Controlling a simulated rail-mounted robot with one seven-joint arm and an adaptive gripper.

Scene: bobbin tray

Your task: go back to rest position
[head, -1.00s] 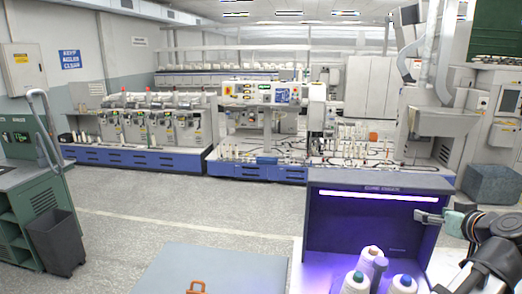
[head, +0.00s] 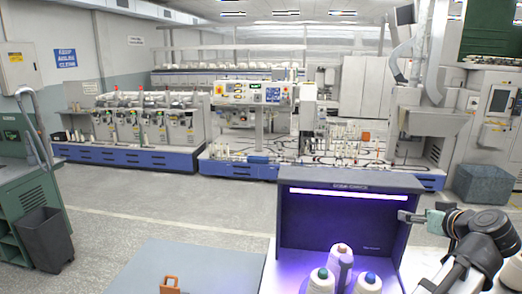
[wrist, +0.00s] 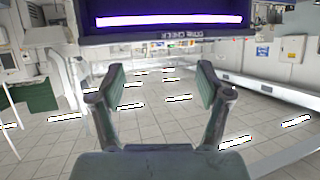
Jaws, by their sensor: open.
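My gripper (head: 405,216) is at the right edge of the inspection booth in the head view, with my arm folded at the lower right. In the wrist view my gripper (wrist: 160,82) has its two fingers spread wide, with nothing between them. Cone bobbins stand in front of the booth: one with a pinkish top (head: 341,248), one with a green top (head: 320,280) and one with a blue top (head: 368,283).
The dark booth (head: 350,186) has a lit violet strip. An orange-handled grey surface (head: 200,266) lies at the lower left. A dark bin (head: 43,240) stands by a green cabinet (head: 22,205). Machines line the back, with open floor (head: 150,205) before them.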

